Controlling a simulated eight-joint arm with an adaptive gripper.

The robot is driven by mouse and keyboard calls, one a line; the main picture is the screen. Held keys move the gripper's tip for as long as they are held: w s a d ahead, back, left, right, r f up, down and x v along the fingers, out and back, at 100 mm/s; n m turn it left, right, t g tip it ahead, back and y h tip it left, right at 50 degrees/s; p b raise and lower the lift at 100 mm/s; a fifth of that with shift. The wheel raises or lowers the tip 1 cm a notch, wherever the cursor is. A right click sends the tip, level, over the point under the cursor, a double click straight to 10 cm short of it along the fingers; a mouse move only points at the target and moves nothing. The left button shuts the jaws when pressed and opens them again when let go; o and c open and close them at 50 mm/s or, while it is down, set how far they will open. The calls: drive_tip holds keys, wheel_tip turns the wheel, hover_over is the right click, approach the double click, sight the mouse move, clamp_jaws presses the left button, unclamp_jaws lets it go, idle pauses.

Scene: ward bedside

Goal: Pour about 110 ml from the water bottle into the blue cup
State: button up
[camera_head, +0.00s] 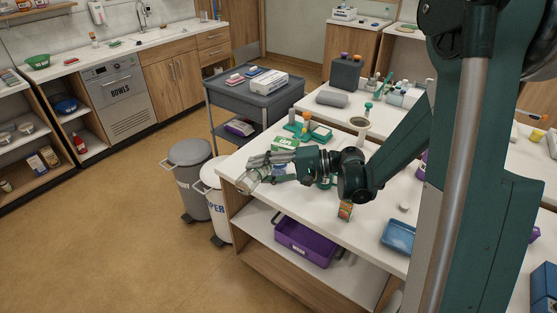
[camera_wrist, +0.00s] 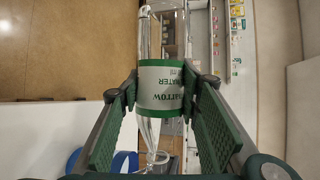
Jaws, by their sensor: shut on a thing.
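The clear water bottle (camera_wrist: 160,98), with a green and white label, is between the green pads of my gripper (camera_wrist: 163,95). Its narrowing neck points to the bottom of the wrist view. In the head view the bottle (camera_head: 247,181) is tilted at my gripper (camera_head: 262,170), above the table's near left corner. A blue rounded rim (camera_wrist: 122,161), likely the blue cup, shows low in the wrist view, partly hidden by the left finger. I cannot make out the cup in the head view; my gripper may hide it. The water level and any flow cannot be told.
A purple bin (camera_head: 305,244) is on the shelf below. Two lidded bins (camera_head: 190,177) (camera_head: 215,200) stand left of the table.

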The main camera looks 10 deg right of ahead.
drive_tip(key=shift+r, duration=0.1)
idle(0.6)
wheel_tip(320, 180, down, 2)
drive_tip(key=shift+s+a+f+n+t+h+p, duration=0.15)
drive_tip(key=shift+n+h+p, duration=0.1)
drive_tip(key=shift+n, duration=0.15)
drive_tip(key=shift+w+d+f+n+t+h+p, duration=0.15)
drive_tip(key=shift+n+h, duration=0.1)
drive_tip(key=shift+n, duration=0.15)
drive_tip(key=shift+s+a+f+n, duration=0.15)
drive_tip(key=shift+s+f+n, duration=0.05)
drive_tip(key=shift+f+n, duration=0.25)
drive_tip(key=shift+f, duration=0.1)
drive_tip(key=shift+s+a+f+n+t+h, duration=0.1)
drive_tip(key=shift+s+f+n+t+h, duration=0.05)
drive_tip(key=shift+f+n+t+h, duration=0.2)
drive_tip(key=shift+f, duration=0.15)
idle(1.3)
